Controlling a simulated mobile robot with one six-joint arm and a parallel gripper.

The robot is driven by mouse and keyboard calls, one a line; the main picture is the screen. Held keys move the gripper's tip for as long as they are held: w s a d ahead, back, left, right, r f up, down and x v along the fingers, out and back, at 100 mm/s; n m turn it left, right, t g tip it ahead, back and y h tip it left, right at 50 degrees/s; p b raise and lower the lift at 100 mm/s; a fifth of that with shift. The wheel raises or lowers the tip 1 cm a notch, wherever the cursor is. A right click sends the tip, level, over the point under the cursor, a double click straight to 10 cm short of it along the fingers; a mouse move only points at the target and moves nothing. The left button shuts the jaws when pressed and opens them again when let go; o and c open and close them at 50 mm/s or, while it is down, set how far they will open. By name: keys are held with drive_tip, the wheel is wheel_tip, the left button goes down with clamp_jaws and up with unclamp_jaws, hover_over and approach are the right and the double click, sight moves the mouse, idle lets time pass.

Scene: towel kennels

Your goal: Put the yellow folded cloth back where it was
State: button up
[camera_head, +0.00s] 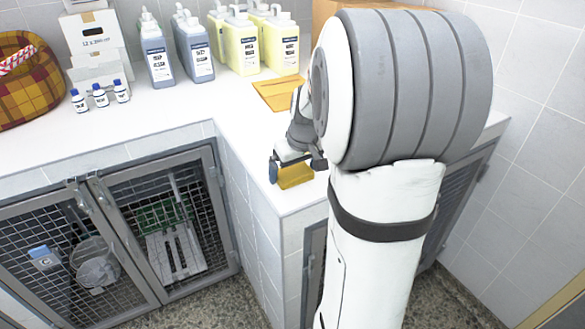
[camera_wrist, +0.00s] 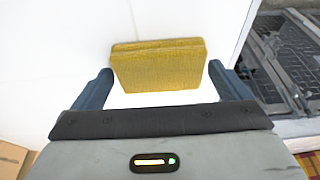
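The yellow folded cloth (camera_head: 296,177) lies on the white counter near its front corner, below my gripper. In the wrist view the cloth (camera_wrist: 158,66) is a thick, neat rectangle with its folded layers showing at the edge. My gripper (camera_head: 298,167) is open over the counter. In the wrist view its two blue-grey fingers (camera_wrist: 161,82) stand wide apart, one on each side of the cloth's near edge. White counter shows between each finger and the cloth, and most of the cloth lies beyond the fingertips.
A flat orange-yellow piece (camera_head: 279,93) lies farther back on the counter (camera_head: 222,105). Yellow jugs (camera_head: 241,45), grey bottles (camera_head: 157,52), small bottles (camera_head: 101,96), a white carton (camera_head: 97,35) and a plaid basket (camera_head: 30,80) stand behind. Mesh-door kennels (camera_head: 173,225) are below. Clear counter lies left of my gripper.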

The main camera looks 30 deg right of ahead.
drive_tip(key=shift+r, duration=0.65)
drive_tip(key=v, duration=1.1)
drive_tip(key=shift+g, duration=0.3)
drive_tip(key=s+a+f, duration=0.3)
drive_tip(key=s+a, duration=0.2)
drive_tip(key=s+a+f, duration=0.3)
drive_tip(key=s+a, duration=0.2)
drive_tip(key=s+a+f, duration=0.3)
drive_tip(key=s+a, duration=0.1)
drive_tip(key=s, duration=0.1)
drive_tip(key=shift+s+a, duration=0.2)
drive_tip(key=shift+a, duration=0.2)
drive_tip(key=shift+r, duration=0.1)
